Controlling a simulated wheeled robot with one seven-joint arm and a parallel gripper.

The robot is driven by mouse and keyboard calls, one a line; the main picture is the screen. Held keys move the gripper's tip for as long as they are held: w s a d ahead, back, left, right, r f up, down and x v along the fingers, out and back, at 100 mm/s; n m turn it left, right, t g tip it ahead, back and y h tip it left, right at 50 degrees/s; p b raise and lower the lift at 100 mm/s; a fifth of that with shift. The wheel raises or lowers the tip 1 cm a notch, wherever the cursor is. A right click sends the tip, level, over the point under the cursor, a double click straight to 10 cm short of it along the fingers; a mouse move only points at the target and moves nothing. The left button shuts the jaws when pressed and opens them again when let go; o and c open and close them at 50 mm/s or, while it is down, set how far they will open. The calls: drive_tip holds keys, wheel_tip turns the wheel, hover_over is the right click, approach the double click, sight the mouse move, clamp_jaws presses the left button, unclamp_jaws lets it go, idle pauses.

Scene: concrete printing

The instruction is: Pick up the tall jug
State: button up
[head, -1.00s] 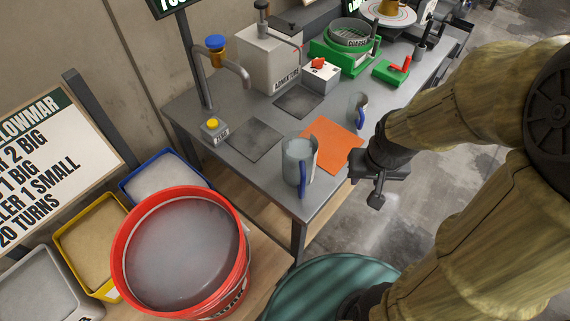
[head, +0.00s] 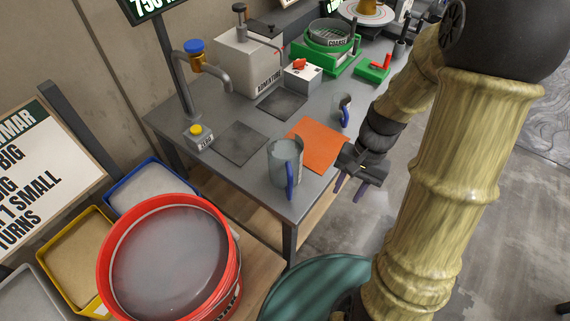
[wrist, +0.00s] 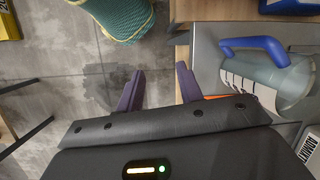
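The tall jug (head: 284,160) is a clear grey cylinder with a blue handle, standing upright near the front corner of the grey table (head: 262,182). In the wrist view the tall jug (wrist: 276,82) is at the right, its blue handle nearest the picture's top. A smaller jug (head: 341,108) with a blue handle stands farther back, beyond the orange mat (head: 318,145). My gripper (head: 350,190) is beyond the table's right edge, to the right of the tall jug and apart from it. Its two purple fingers are spread, and the gap between them (wrist: 158,92) is empty.
A red bucket (head: 108,272) stands at the front left, beside blue and yellow bins. A tap (head: 207,68), a white box (head: 245,62) and green-based equipment (head: 335,62) stand along the table. A teal round object (head: 318,284) is below the front corner.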

drive_tip(key=w+d+f+m+y+b, duration=0.1)
drive_tip(key=w+f+m+y, duration=0.1)
drive_tip(key=m+y, duration=0.3)
drive_tip(key=w+d+f+m+y+b, duration=0.1)
drive_tip(key=w+m+y, duration=0.4)
drive_tip(key=y, duration=0.5)
wheel_tip(320, 180, down, 2)
drive_tip(key=shift+w+d+f+m, duration=0.2)
drive_tip(key=shift+w+d+m, duration=0.1)
drive_tip(key=shift+d+m, duration=0.4)
drive_tip(key=p, duration=0.3)
hover_over(290, 197)
drive_tip(key=w+d, duration=0.1)
drive_tip(key=d, duration=0.4)
drive_tip(key=shift+w+f, duration=0.1)
drive_tip(key=shift+w, duration=0.05)
drive_tip(key=a, duration=0.1)
drive_tip(key=a+p, duration=0.1)
drive_tip(key=a, duration=0.3)
drive_tip(key=shift+s+f, duration=0.3)
drive_tip(key=shift+f, duration=0.05)
